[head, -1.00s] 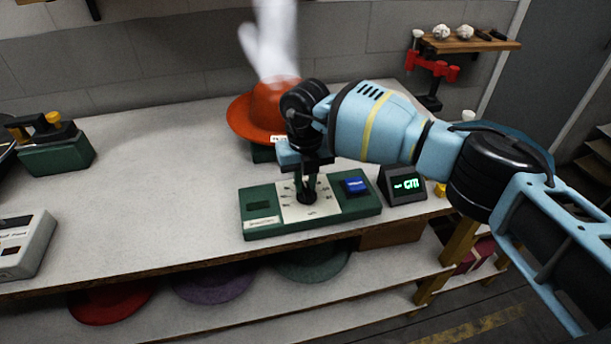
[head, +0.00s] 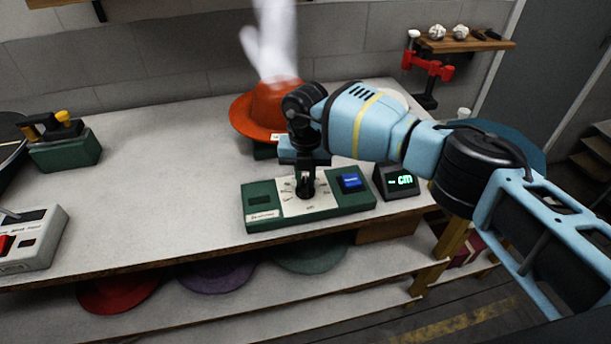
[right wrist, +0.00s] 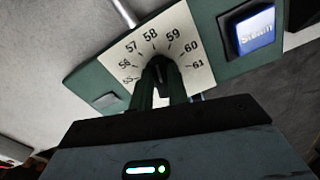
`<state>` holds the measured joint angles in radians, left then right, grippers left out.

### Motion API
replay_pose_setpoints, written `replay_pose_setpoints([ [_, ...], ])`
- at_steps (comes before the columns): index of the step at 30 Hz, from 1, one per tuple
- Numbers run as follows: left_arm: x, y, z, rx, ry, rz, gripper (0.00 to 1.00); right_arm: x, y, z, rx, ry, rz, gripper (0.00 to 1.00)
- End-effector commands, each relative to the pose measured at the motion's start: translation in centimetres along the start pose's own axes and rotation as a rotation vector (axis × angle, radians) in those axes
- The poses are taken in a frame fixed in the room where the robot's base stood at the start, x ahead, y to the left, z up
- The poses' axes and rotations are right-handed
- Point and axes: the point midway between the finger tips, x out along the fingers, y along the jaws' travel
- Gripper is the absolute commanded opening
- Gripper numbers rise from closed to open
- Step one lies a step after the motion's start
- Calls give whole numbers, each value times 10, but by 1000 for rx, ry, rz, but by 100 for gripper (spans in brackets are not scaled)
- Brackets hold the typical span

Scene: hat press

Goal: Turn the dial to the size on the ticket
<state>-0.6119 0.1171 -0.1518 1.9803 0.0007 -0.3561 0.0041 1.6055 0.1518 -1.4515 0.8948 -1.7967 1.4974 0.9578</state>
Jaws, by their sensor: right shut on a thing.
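The dial (right wrist: 158,66) is a dark knob on a white plate (right wrist: 190,78) marked 55 to 61, set in a green panel (head: 258,215). My right gripper (head: 306,192) is shut on the dial from above. In the right wrist view the fingers (right wrist: 158,88) cover its lower part, and its pointer is hard to make out, roughly toward 58. The orange hat (head: 262,108) stands behind, with a small white ticket (head: 277,137) at its brim; its writing is too small to read. My left gripper is not in view.
A blue button (head: 351,182) is on the panel's right, beside a small display (head: 401,181) with green "cm" text. A grey control box (head: 35,240) and a green block (head: 65,150) stand at left. The table's middle left is clear.

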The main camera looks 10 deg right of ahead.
Motion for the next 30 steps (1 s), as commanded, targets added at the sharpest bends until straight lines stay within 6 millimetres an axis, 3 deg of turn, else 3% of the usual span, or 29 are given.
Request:
replay_pose_setpoints([
  [3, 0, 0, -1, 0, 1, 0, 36, -5, 0, 3, 1, -10, 4, 0],
  [4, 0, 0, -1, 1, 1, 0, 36, -5, 0, 3, 1, -10, 4, 18],
  [9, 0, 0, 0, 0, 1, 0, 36, -4, 0, 2, 0, -7, 3, 38],
  [20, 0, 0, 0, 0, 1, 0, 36, -8, 0, 1, -1, -5, 2, 38],
  [30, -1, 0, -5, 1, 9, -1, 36, -59, 0, 1, -1, -8, 2, 38],
])
